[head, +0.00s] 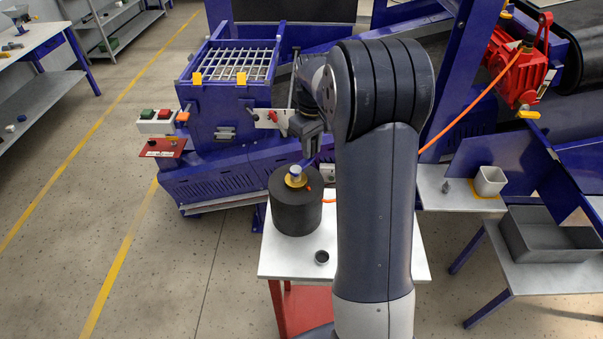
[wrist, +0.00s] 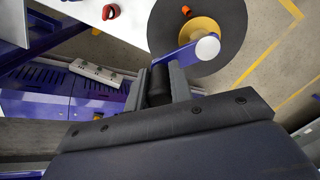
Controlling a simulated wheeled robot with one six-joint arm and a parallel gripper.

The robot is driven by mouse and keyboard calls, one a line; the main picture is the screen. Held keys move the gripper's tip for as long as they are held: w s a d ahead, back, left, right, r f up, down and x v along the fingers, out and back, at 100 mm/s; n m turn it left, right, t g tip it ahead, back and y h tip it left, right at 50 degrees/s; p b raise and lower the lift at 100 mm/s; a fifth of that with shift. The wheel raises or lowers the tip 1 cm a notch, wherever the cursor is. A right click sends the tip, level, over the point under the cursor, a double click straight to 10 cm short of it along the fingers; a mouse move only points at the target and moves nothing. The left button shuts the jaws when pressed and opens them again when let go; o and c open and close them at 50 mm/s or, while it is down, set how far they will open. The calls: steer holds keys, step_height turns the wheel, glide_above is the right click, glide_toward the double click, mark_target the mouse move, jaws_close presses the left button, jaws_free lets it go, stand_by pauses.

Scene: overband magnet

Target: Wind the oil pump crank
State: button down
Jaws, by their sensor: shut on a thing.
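The oil pump is a squat black cylinder (head: 295,214) standing on a small white-topped table. It has a yellow hub and a pale cap (head: 295,170) on top, and in the wrist view its black round top (wrist: 172,28) shows at the upper right. A blue crank arm (wrist: 182,54) runs from the pale cap to a dark upright handle (wrist: 158,90). My gripper (head: 312,142) is above and just beyond the pump in the head view. In the wrist view its jaws (wrist: 160,76) are shut around the dark handle, one on each side.
An orange hose (head: 450,128) crosses behind my arm. The blue machine (head: 225,130) stands close behind the pump. Open floor (head: 185,255) lies left.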

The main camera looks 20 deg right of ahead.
steer(key=shift+s+a+f, duration=0.1)
steer(key=shift+a, duration=0.05)
steer(key=shift+s+d+b, duration=0.2)
steer(key=shift+s, duration=0.3)
steer(key=shift+s+d+b, duration=0.15)
steer(key=shift+s, duration=1.35)
steer(key=shift+b, duration=0.3)
